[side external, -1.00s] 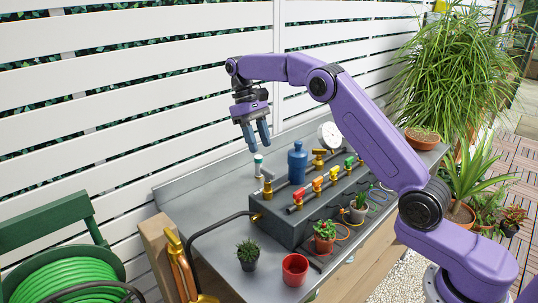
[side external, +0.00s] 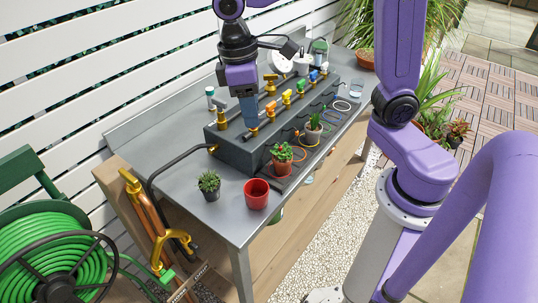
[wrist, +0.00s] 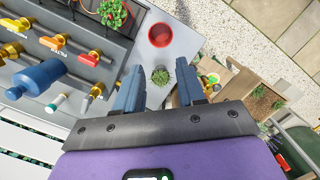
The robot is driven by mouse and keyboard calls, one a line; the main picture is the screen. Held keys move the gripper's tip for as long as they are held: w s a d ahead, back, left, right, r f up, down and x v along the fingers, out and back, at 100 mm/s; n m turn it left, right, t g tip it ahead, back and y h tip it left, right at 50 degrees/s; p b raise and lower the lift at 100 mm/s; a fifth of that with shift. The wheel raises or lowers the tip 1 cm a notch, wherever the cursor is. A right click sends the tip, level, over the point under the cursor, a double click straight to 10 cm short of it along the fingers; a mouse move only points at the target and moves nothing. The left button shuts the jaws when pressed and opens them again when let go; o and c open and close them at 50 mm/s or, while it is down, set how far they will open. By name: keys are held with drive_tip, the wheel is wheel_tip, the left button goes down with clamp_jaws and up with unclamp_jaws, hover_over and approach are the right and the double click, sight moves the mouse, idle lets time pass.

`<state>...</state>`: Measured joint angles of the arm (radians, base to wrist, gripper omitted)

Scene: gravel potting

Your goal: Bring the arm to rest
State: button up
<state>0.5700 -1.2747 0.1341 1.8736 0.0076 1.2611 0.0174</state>
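My gripper (side external: 250,122) hangs fingers down over the near part of the dark manifold box (side external: 240,155) in the side view. In the wrist view my gripper's two blue fingers (wrist: 159,66) are spread apart with nothing held between them. Beyond the fingers show a small spiky plant (wrist: 160,76) and an empty red pot (wrist: 161,35) on the bench. In the side view my upper arm rises at the right, and my forearm is mostly out of frame. I cannot tell the exact height of the fingertips above the box.
The manifold carries several coloured valves (side external: 286,97); a blue bottle (wrist: 38,77) shows in the wrist view. The red pot (side external: 256,194), spiky plant (side external: 209,185) and succulent (side external: 282,158) stand along the bench's front. A green hose reel (side external: 45,240) is at left.

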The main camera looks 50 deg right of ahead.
drive_tip(key=s+d+f+n, duration=0.2)
drive_tip(key=s+d, duration=0.1)
drive_tip(key=s, duration=0.5)
drive_tip(key=s+d+f+n+t+y, duration=0.1)
drive_tip(key=s+d+f+n, duration=0.1)
drive_tip(key=s, duration=0.7)
drive_tip(key=shift+s+d+f+n, duration=0.15)
drive_tip(key=shift+d+f+n, duration=0.25)
drive_tip(key=shift+d, duration=0.45)
